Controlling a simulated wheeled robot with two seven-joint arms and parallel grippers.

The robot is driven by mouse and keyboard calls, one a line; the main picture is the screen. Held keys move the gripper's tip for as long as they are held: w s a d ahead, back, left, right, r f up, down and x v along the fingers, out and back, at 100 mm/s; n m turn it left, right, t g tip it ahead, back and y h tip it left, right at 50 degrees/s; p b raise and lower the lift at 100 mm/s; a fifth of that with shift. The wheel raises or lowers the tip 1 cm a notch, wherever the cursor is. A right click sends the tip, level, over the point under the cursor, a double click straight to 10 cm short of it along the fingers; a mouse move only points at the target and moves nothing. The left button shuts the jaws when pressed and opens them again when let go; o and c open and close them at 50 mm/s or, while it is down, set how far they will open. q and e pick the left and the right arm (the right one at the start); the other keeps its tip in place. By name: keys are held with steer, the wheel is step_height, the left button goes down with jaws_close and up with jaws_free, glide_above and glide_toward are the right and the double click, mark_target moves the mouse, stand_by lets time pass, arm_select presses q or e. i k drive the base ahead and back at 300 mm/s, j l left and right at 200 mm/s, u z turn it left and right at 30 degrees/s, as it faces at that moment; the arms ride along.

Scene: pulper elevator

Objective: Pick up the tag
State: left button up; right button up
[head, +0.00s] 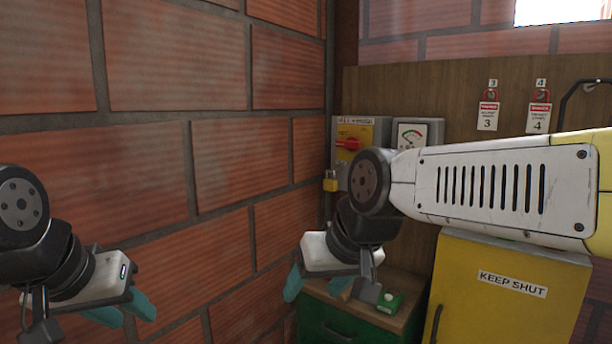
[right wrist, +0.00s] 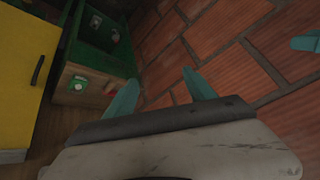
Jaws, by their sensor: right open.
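Two red-and-white danger tags hang on the wooden board in the head view: tag 3 (head: 488,116) and, to its right, tag 4 (head: 539,117). Each hangs below a red hasp or lock under a small number plate. My right gripper (head: 317,287) is open and empty, low in front of the brick wall, left of and below both tags. Its spread teal fingers also show in the right wrist view (right wrist: 162,91). My left gripper (head: 124,312) is at the lower left by the bricks, its fingers apart and nothing between them. No hanging tag shows in the right wrist view.
A yellow cabinet (head: 510,300) marked KEEP SHUT stands right of a low green cabinet (head: 335,326) bearing a small green box (head: 389,302). Brick wall bounds the left.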

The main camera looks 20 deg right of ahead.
mark_target(538, 115)
steer(key=z, duration=2)
